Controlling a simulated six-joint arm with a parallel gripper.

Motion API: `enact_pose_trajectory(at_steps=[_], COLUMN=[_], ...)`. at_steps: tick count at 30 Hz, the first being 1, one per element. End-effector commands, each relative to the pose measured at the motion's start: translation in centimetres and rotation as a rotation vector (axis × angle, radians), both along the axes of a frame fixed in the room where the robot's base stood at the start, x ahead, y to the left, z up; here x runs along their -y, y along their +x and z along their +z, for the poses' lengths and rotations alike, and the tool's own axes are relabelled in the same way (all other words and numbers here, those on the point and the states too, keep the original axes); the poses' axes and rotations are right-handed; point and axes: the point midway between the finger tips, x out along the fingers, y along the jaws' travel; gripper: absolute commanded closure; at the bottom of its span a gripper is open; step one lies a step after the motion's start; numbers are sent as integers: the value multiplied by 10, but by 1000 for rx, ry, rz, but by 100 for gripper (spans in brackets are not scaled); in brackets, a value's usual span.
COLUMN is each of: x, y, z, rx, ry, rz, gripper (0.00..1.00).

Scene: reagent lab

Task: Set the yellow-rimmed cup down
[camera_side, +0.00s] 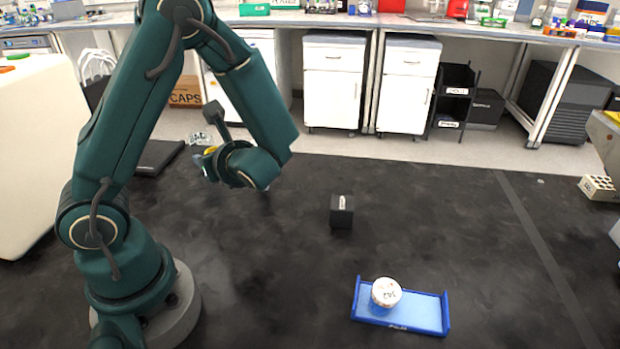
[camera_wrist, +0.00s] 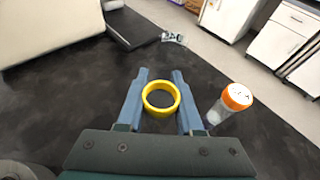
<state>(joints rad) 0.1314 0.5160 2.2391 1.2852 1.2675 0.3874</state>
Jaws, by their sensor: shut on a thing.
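The yellow-rimmed cup (camera_wrist: 147,97) is between the two fingers of my gripper (camera_wrist: 160,92) in the wrist view, its round yellow rim facing the camera. The gripper is shut on it. In the side view my gripper (camera_side: 206,166) is left of centre, raised above the dark surface, and only a small yellow patch of the cup (camera_side: 211,150) shows. The rest of the cup is hidden by the gripper and wrist.
A clear bottle with an orange cap (camera_wrist: 238,96) stands close to the right finger. A black block (camera_side: 341,212) sits mid-surface. A dark flat slab (camera_side: 158,158) lies at left. Dark surface right of the block is clear.

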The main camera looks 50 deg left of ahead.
Motion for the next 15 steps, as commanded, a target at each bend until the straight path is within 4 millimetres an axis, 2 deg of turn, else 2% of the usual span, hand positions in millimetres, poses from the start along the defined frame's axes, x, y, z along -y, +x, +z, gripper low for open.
enact_pose_trajectory(at_steps=[1,6,11,15], x=[-9,-28,-35,-36], y=[-10,-34,-44,-46], z=[-2,-7,-11,-25], rx=[-2,-5,-14,-19], ry=[-1,-7,-7,-6], rz=[76,238,289,295], gripper=[100,100,100,100])
